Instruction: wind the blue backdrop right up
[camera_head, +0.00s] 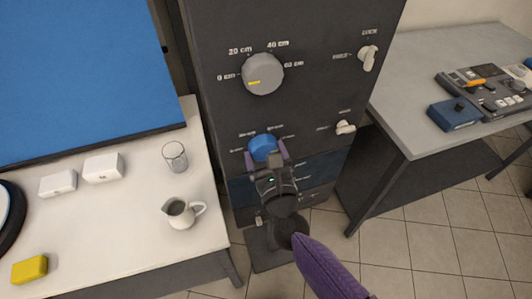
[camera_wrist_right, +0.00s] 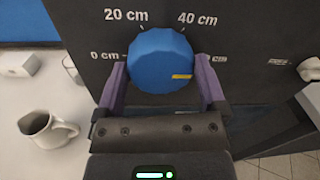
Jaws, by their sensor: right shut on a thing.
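The blue backdrop (camera_head: 75,75) hangs at the left in the head view, its dark bottom bar low behind the white table. A blue knob (camera_head: 263,147) sits low on the dark panel, under a larger grey knob (camera_head: 263,74). My right gripper (camera_head: 266,157) is shut on the blue knob, one purple finger on each side, as the right wrist view shows (camera_wrist_right: 162,85). The blue knob (camera_wrist_right: 158,55) has a yellow mark at its lower right, near the label partly hidden by the right finger. The grey knob's mark points lower left, near 0 cm. My left gripper is out of view.
Two small levers, upper (camera_head: 368,57) and lower (camera_head: 345,127), sit on the panel's right. The white table (camera_head: 120,230) holds a glass (camera_head: 174,157), a jug (camera_head: 181,213), white boxes and a yellow block (camera_head: 29,270). A grey table (camera_head: 430,50) with a control console stands right.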

